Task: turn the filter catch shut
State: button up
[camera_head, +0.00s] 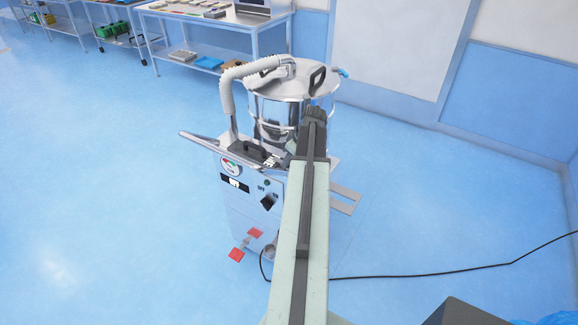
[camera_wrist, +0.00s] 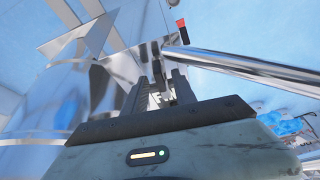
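My gripper (camera_wrist: 160,86) shows in the wrist view with its two dark fingers apart. A narrow grey metal piece (camera_wrist: 159,66), which may be the filter catch, stands between the fingertips; I cannot make out contact on both sides. Part of a light label with dark letters shows behind it. In the head view my arm reaches away from me, and my gripper (camera_head: 314,112) is in front of the steel drum (camera_head: 267,108) of the machine. The catch cannot be made out there, as my arm hides that part.
A polished metal bar (camera_wrist: 250,68) crosses close to the right finger. A black cable (camera_head: 440,274) lies on the floor at right. The floor at left is clear.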

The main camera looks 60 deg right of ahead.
jog(key=shift+r, duration=0.1)
jog(key=shift+c, duration=0.3)
grip_shut()
jog(key=shift+a, duration=0.1)
dwell(0.9)
